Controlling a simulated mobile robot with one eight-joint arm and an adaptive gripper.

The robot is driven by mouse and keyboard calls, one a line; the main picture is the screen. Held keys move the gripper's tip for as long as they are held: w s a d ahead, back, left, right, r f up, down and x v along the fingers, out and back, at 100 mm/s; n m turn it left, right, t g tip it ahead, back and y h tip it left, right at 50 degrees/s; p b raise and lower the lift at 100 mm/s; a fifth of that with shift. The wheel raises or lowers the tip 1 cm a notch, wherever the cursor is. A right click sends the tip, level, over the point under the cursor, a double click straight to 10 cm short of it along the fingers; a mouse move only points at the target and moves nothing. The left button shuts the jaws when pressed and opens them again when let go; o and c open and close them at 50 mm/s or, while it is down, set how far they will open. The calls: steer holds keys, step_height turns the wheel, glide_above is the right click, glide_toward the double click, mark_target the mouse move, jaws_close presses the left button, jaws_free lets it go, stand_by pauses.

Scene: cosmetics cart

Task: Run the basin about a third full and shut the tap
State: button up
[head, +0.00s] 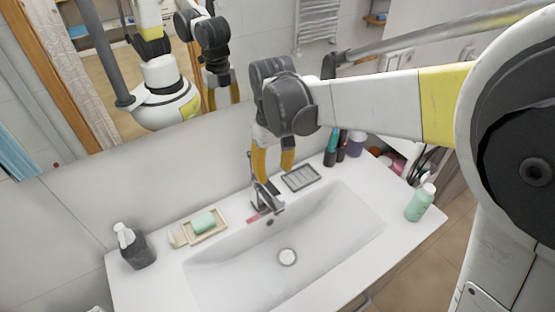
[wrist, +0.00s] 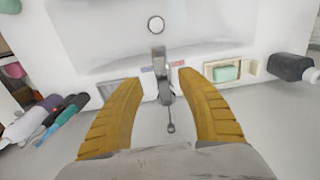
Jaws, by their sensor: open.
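The white basin (head: 325,240) is set in a white counter, and its bottom looks bare around the round drain (head: 287,257). The basin and drain (wrist: 155,25) also show in the wrist view. The metal tap (head: 266,196) stands at the basin's back edge. No water stream is visible from its spout. My gripper (head: 273,172) is open, pointing down just above and behind the tap. In the wrist view the tap (wrist: 160,75) lies between the two yellow fingers of my gripper (wrist: 160,85), with gaps on both sides. I cannot tell the lever's exact position.
A soap dish (head: 210,232) with green soap (head: 204,222) and a dark pump bottle (head: 135,247) stand left. A grey tray (head: 301,178), several bottles (head: 331,148) and a green bottle (head: 420,202) are right. A mirror (head: 170,60) is behind.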

mark_target(274, 191)
step_height(274, 191, down, 8)
steer(key=shift+f+b, duration=0.2)
steer(key=shift+b, duration=0.6)
steer(key=shift+c, duration=0.4)
jaws_close()
